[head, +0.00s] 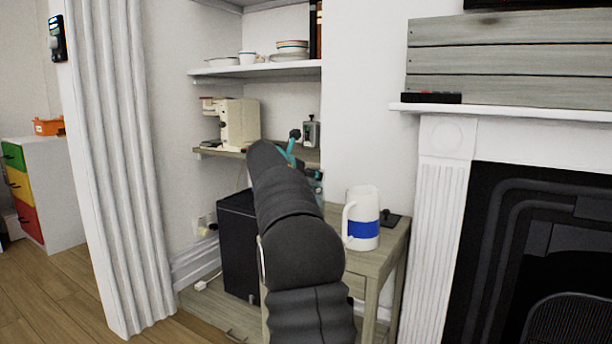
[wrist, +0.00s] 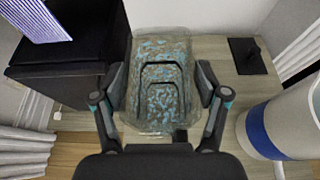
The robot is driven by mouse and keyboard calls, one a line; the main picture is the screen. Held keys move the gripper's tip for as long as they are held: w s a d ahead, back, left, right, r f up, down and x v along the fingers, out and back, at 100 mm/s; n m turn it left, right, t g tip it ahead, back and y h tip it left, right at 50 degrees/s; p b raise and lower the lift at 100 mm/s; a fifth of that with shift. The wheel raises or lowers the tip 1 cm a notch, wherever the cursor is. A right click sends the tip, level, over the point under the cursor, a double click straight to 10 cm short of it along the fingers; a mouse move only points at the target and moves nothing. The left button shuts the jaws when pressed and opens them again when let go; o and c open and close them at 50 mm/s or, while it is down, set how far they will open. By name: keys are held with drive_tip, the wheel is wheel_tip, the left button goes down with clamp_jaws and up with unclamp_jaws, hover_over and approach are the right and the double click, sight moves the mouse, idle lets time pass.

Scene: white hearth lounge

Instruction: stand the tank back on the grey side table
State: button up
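The tank (wrist: 160,85) is a clear, rounded container with a teal and brown mottled look and dark ridged lines. In the wrist view it sits between the two fingers of my gripper (wrist: 162,92), whose pads press against its left and right sides.
A large white mug with a blue band (head: 362,220) stands on the table, close right of my gripper in the wrist view (wrist: 285,125). A flat black item (wrist: 247,56) lies at the back right. A black cabinet (head: 238,245) stands left. Shelves hold a cream machine (head: 240,124).

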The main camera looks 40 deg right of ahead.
drive_tip(key=shift+o, duration=1.4)
drive_tip(key=v, duration=1.2)
drive_tip(key=shift+r, duration=0.2)
drive_tip(key=s+a+f+m+y, duration=0.4)
drive_tip(key=s+a+f+m, duration=0.3)
drive_tip(key=s+a, duration=0.3)
drive_tip(key=s+a+f+m+y, duration=0.4)
drive_tip(key=s+a+f+m, duration=0.4)
drive_tip(key=s, duration=0.6)
drive_tip(key=s+a+f+m+y, duration=0.4)
drive_tip(key=s+a+f+m, duration=0.3)
drive_tip(key=s+a+f, duration=0.3)
drive_tip(key=s+a, duration=0.3)
drive_tip(key=a, duration=0.1)
drive_tip(key=shift+f+m, duration=0.15)
drive_tip(key=shift+m, duration=0.15)
